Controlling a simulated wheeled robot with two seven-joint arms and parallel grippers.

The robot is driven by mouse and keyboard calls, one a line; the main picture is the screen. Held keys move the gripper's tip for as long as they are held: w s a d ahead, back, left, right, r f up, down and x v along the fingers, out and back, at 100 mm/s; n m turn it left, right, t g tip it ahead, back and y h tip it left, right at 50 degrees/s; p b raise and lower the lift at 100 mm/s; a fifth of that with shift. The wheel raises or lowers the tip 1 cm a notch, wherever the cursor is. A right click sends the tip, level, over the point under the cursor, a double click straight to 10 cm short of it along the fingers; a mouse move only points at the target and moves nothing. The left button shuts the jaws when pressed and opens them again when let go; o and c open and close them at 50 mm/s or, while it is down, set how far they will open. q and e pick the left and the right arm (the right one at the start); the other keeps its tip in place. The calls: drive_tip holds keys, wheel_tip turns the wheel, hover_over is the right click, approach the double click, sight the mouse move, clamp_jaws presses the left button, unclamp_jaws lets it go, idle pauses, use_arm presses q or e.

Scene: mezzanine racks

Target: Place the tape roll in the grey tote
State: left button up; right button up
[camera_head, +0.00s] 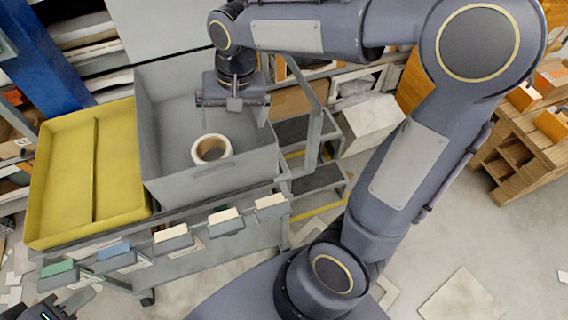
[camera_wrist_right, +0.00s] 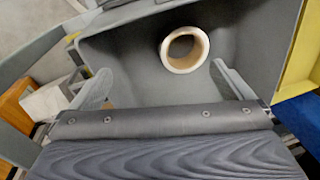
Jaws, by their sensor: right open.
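The tape roll (camera_head: 197,151), a cream ring with a brown core, is inside the grey tote (camera_head: 212,182), near its front wall, and appears to lie on the floor. It also shows in the right wrist view (camera_wrist_right: 181,68), beyond the fingers and touching neither. My right gripper (camera_head: 233,110) is open and empty above the inside of the tote, behind the roll; its two spread fingers show in the right wrist view (camera_wrist_right: 162,74). My left gripper (camera_head: 57,307) is only a dark part at the bottom left corner; its fingers cannot be made out.
A yellow tray (camera_head: 66,180) with a divider stands left of the tote on a grey cart (camera_head: 240,245). Several small label bins line the cart's front. Racks and a blue post (camera_head: 52,62) stand behind. Wooden shelving (camera_head: 510,150) is at the right, with open floor before it.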

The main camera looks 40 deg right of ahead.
drive_tip(key=s+d+f+n+t+y, duration=0.1)
drive_tip(key=s+d+n+t+y, duration=0.1)
drive_tip(key=s, duration=1.4)
drive_tip(key=shift+s+f+n+t, duration=0.15)
drive_tip(key=shift+s+n+t, duration=0.25)
drive_tip(key=shift+n+t, duration=0.6)
use_arm(q)
wheel_tip(320, 180, up, 5)
drive_tip(key=p, duration=0.5)
drive_tip(key=shift+r, duration=0.2)
use_arm(e)
wheel_tip(320, 180, up, 6)
drive_tip(key=shift+f, duration=0.25)
use_arm(q)
drive_tip(key=shift+c, duration=0.3)
use_arm(e)
drive_tip(key=shift+c, duration=0.3)
